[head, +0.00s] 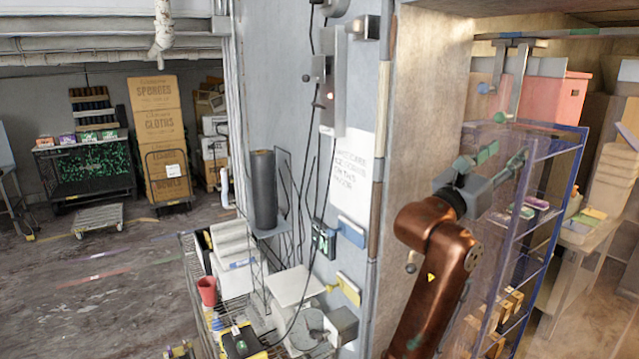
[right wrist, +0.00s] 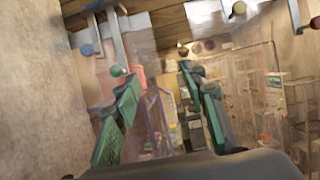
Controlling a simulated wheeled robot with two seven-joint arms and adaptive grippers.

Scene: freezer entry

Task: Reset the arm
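My right arm (head: 432,265), copper-coloured, rises from the bottom of the head view. Its right gripper (head: 506,156) is raised near the top of a blue-framed clear shelf unit (head: 570,140), pointing to the right. In the right wrist view the two green fingers stand apart with nothing held between them, so this gripper (right wrist: 158,80) is open and empty. I cannot tell whether it touches the shelf unit. My left arm and left gripper are not in view.
Metal hooks with coloured balls (head: 515,80) hang above the gripper. A wooden wall panel (head: 425,110) stands left of the arm. A wire cart (head: 200,275) with boxes and a red cup (head: 207,291) is at lower centre. The floor (head: 100,290) at left is largely clear.

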